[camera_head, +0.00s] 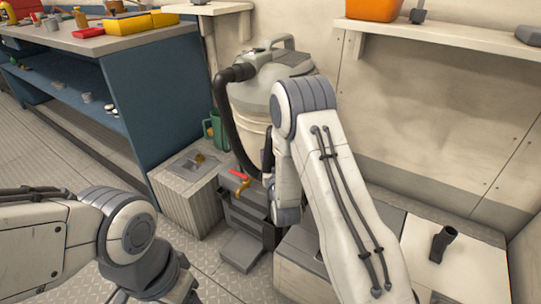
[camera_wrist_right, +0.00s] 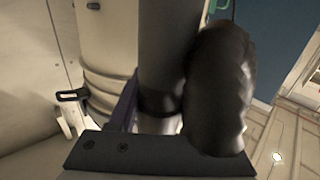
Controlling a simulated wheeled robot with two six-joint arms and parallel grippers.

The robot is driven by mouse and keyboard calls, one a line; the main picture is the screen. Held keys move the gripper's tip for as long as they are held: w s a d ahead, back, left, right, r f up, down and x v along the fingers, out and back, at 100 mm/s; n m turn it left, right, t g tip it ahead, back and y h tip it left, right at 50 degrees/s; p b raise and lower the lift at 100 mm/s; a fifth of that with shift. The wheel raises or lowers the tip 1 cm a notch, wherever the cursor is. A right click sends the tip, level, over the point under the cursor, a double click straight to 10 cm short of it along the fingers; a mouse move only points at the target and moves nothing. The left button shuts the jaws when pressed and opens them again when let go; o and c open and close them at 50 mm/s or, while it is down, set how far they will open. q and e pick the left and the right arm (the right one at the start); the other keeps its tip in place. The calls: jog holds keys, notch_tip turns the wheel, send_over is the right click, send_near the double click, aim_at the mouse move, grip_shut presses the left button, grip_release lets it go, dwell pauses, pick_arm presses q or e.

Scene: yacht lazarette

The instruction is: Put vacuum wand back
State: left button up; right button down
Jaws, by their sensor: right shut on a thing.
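The vacuum (camera_head: 262,95), a pale canister with a grey lid, stands against the wall in the head view. A thick black hose (camera_head: 232,125) curves down its left side. In the right wrist view its ribbed body (camera_wrist_right: 105,50) is close behind. My right gripper (camera_wrist_right: 165,150) is shut on the dark grey vacuum wand (camera_wrist_right: 168,55), which runs upright beside the canister. The hose end (camera_wrist_right: 217,95) shows close beside it. A purple clip-like strip (camera_wrist_right: 127,108) sits left of the wand; whether they touch is unclear. My right arm hides most of this in the head view.
A dark nozzle (camera_head: 443,243) stands on a pale box lid (camera_head: 470,275) at right. A dark crate (camera_head: 250,215) with red-handled tools and a grey box (camera_head: 185,190) stand below the vacuum. A blue workbench (camera_head: 150,95) is at left; shelf (camera_head: 430,35) above right.

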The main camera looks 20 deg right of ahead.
jog(key=shift+f, duration=0.1)
dwell(0.4)
jog(key=shift+f+b, duration=1.1)
jog(key=shift+f, duration=0.1)
jog(key=shift+c, duration=1.3)
grip_release()
jog(key=shift+s+f, duration=0.1)
jog(key=shift+f, duration=0.05)
jog(key=shift+s, duration=0.1)
